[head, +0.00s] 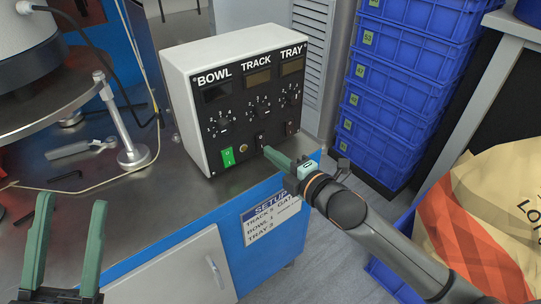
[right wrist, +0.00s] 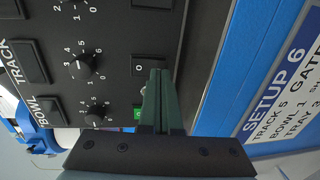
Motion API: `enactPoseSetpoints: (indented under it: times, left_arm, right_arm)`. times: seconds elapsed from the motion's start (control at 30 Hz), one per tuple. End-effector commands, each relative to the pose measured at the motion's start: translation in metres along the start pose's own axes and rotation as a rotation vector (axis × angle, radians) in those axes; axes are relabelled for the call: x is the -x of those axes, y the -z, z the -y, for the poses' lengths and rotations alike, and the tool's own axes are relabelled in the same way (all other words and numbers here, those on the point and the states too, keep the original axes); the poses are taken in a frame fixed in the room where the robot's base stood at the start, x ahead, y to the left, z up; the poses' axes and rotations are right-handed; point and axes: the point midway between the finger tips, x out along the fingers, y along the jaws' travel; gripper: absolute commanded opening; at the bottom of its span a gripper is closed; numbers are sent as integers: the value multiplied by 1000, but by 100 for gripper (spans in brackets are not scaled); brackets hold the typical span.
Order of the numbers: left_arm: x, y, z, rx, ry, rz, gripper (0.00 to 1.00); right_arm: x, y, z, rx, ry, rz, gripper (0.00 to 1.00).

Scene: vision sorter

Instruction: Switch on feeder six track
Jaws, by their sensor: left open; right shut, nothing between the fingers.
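The white control box (head: 181,85) with a black front has BOWL, TRACK and TRAY columns, each with a display, knob and rocker switch. The TRACK switch (head: 260,141) is dark and unlit; it shows in the right wrist view (right wrist: 146,64) with an O mark. The BOWL switch (head: 227,157) is lit green. The TRAY switch (head: 289,128) is dark. My right gripper (head: 268,151) is shut and empty, its tips at the TRACK switch in the right wrist view (right wrist: 157,74); contact cannot be told. My left gripper (head: 72,202) is open and empty at lower left.
A setup card (head: 272,216) on the blue cabinet front reads SETUP 6, TRACK 5, BOWL 1, TRAY 3 in the right wrist view (right wrist: 285,90). Blue crates (head: 400,75) stand behind at right. A metal stand (head: 132,153) is left of the box. A sack (head: 490,210) is at right.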

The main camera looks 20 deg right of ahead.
Motion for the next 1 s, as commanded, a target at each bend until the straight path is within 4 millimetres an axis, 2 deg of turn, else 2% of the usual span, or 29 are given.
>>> enactPoseSetpoints:
  times: [0.2,0.53,0.67,0.73,1.0]
  left_arm:
    - [3,-3,-2,7,0,5,50]
    - [3,-4,-2,8,0,7,50]
    - [11,-11,-6,16,4,8,50]
    - [8,-10,-4,23,3,14,50]
    - [7,-9,-5,21,-1,13,50]
  right_arm:
    - [-11,0,0,0,1,0,0]
    - [-11,0,1,0,-1,0,0]
    - [-16,0,6,-2,-40,2,0]
    - [-15,0,0,-1,-43,1,0]
    - [-15,-1,1,0,-41,2,0]
